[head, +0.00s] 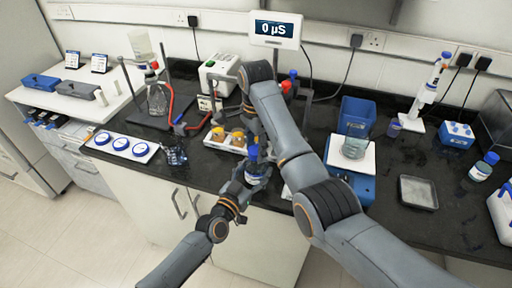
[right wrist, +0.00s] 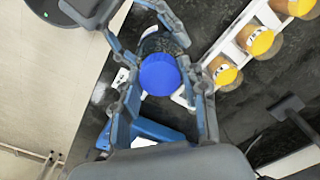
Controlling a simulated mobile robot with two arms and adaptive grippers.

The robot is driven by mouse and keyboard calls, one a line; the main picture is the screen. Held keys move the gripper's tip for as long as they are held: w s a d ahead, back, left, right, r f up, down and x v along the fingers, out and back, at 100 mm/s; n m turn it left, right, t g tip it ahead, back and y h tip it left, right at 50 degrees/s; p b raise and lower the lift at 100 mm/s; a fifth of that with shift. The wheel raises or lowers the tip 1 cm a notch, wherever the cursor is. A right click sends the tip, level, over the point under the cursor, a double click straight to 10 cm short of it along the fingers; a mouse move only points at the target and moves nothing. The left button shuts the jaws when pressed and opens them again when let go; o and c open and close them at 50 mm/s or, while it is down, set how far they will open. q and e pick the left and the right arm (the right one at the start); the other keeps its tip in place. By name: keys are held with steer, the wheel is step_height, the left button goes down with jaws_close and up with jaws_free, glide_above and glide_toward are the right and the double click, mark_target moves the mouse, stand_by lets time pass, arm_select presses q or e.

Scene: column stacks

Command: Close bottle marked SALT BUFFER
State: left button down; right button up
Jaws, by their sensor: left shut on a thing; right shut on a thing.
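A bottle (head: 258,172) with a blue cap (head: 252,152) stands upright at the counter's front edge, in front of the tray of amber jars. Its label is too small to read. My left gripper (head: 249,181) is shut around the bottle's body. My right gripper (right wrist: 164,80) is above it, shut on the blue cap (right wrist: 160,74), with a finger on each side. The right fingers are mostly hidden behind my arm in the head view. The cap sits at the bottle's mouth; how far it is screwed on cannot be told.
A white tray of amber jars (head: 230,149) is just behind the bottle. A rack with blue round lids (head: 122,144) lies left, a balance with a beaker (head: 354,147) right. Another blue-capped bottle (head: 481,171) stands far right. My right arm spans the middle.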

steer(key=o, duration=1.4)
